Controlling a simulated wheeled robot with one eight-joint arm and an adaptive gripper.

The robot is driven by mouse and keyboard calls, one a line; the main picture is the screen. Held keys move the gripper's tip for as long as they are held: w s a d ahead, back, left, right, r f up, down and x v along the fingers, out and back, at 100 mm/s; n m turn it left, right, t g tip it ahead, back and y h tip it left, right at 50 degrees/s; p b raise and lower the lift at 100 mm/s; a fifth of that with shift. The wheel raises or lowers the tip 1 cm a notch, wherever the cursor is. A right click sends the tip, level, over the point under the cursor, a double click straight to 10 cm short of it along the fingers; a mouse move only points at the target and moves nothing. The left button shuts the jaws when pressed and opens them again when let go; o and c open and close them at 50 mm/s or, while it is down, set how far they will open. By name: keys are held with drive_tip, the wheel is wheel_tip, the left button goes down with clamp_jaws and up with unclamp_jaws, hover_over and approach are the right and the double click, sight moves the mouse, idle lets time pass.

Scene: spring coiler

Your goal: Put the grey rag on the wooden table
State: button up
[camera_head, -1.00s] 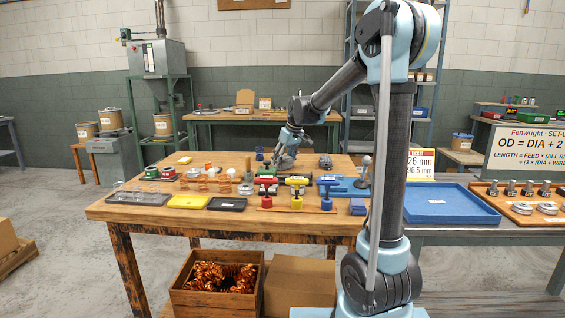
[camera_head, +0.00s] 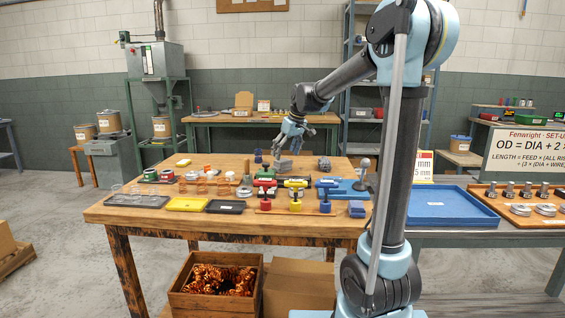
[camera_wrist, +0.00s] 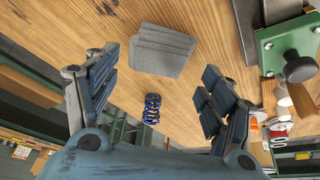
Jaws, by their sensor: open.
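The grey rag (camera_wrist: 162,50) is a folded, layered bundle lying on the wooden table (camera_wrist: 130,90) in the wrist view. In the head view the rag (camera_head: 284,165) lies toward the back of the wooden table (camera_head: 130,213), behind the red tool. My gripper (camera_head: 288,148) hangs above the rag, apart from it. In the wrist view my gripper (camera_wrist: 160,68) has its fingers spread wide on either side, with nothing between them.
A blue coil spring (camera_wrist: 152,110) stands near the rag. A green-framed device (camera_wrist: 285,40) is at the right of the wrist view. In the head view, a dark grey object (camera_head: 325,163) and several coloured tools crowd the table's right half. A blue tray (camera_head: 450,222) is farther right.

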drive_tip(key=v, duration=0.6)
drive_tip(key=shift+r, duration=0.25)
drive_tip(key=shift+s, duration=0.15)
